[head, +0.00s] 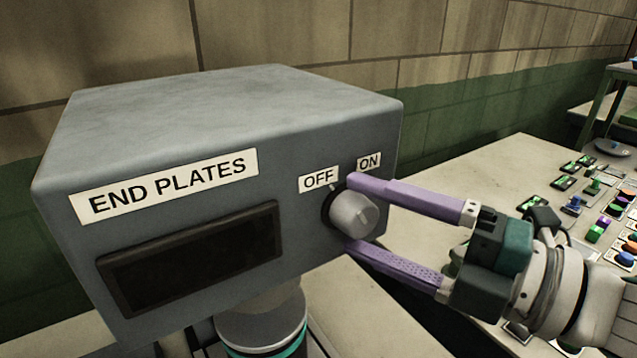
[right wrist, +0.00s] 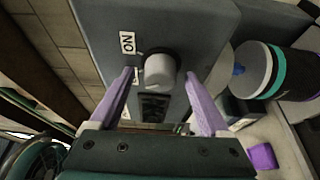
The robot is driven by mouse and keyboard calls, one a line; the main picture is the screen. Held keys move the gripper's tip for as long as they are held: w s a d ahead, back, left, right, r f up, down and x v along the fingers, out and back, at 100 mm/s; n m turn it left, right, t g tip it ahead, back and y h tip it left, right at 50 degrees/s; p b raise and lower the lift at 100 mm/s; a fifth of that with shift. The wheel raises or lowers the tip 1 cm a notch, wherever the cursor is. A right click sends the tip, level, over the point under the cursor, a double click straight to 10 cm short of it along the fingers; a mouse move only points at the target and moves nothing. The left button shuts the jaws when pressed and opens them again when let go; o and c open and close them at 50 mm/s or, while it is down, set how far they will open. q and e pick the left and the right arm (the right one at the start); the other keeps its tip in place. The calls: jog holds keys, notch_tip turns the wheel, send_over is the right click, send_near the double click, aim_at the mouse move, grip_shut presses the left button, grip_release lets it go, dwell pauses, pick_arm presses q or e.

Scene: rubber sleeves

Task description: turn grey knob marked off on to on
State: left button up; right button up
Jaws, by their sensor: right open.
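The grey knob (head: 353,212) is on the front of a grey box (head: 200,100) labelled END PLATES. The OFF label (head: 319,178) is above left of the knob and the ON label (head: 369,161) above right. I cannot tell which label the knob points at. My right gripper (head: 358,214) is open, with one purple finger above the knob and one below. In the right wrist view the knob (right wrist: 160,71) sits between the fingers with gaps on both sides. The ON label (right wrist: 127,42) shows there; a finger partly covers OFF. My left gripper is not in view.
The box has a dark recessed window (head: 190,258) left of the knob. A table (head: 480,172) at the right carries several small coloured parts. A brick wall (head: 290,35) is behind.

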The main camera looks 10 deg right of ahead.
jog(key=shift+c, duration=0.2)
grip_shut()
dwell(0.4)
